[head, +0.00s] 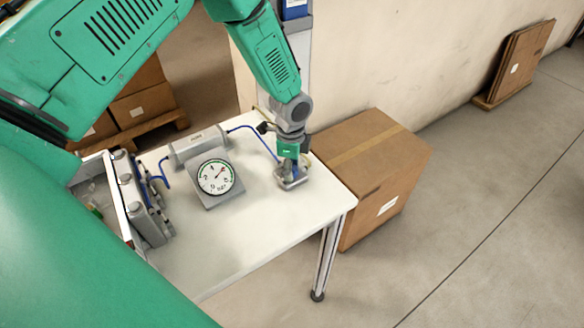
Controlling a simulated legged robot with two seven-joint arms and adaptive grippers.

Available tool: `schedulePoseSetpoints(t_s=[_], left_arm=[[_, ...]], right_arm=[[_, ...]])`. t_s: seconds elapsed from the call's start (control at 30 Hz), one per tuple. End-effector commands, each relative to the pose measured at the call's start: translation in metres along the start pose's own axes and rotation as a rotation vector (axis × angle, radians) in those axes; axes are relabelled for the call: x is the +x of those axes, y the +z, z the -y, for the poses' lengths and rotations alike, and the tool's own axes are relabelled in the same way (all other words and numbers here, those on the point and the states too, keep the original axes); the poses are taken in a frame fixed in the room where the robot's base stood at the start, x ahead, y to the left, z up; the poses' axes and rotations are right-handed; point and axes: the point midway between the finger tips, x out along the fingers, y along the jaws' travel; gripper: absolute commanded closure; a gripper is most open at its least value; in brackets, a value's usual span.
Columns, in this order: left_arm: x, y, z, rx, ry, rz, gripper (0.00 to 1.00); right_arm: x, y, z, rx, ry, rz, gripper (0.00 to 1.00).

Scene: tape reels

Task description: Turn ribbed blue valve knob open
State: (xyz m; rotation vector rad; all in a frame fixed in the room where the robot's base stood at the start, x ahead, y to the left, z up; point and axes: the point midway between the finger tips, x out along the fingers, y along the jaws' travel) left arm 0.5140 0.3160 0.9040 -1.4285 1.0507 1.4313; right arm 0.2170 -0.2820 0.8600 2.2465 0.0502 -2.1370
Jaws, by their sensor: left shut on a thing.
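My left arm reaches in from the upper left, over the table. My left gripper (291,170) points down at the valve's grey base (291,184) near the table's right end. It is shut on the blue valve knob. The fingers cover most of the knob; only a little blue shows between them, so its ribs and its turn angle cannot be told. A blue hose (257,138) runs from a grey cylinder (199,143) toward the valve. My right gripper is out of view.
A round pressure gauge (215,177) stands left of the valve on the white table (225,245). A grey unit with several clamps (143,200) is at the table's left. A cardboard box (370,165) stands on the floor to the right. The table's front is clear.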

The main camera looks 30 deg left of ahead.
Motion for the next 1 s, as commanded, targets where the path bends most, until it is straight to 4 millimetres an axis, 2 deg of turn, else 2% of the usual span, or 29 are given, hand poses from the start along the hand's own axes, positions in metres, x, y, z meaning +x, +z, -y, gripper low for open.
schedulePoseSetpoints(t_s=[0.3, 0.8, 0.83, 0.87, 0.9, 1.0], left_arm=[[-0.0004, 0.0010, 0.0016, 0.106, -0.003, 0.000, 0.93], [-0.0009, 0.0010, 0.0023, 0.123, -0.005, 0.000, 0.93], [-0.0009, 0.0010, 0.0024, 0.123, -0.005, 0.001, 0.61], [-0.0009, 0.0010, 0.0024, 0.122, -0.005, 0.000, 0.50], [-0.0009, 0.0010, 0.0023, 0.122, -0.005, 0.000, 0.44], [-0.0007, 0.0008, 0.0017, 0.122, -0.004, 0.000, 0.44]], right_arm=[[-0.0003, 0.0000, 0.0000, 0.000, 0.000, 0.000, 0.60], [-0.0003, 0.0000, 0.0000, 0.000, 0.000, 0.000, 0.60], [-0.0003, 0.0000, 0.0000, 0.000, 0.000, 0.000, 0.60], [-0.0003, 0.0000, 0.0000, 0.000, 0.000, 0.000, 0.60], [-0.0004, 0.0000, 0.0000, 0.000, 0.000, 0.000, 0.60], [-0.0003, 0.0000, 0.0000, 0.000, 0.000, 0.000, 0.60]])
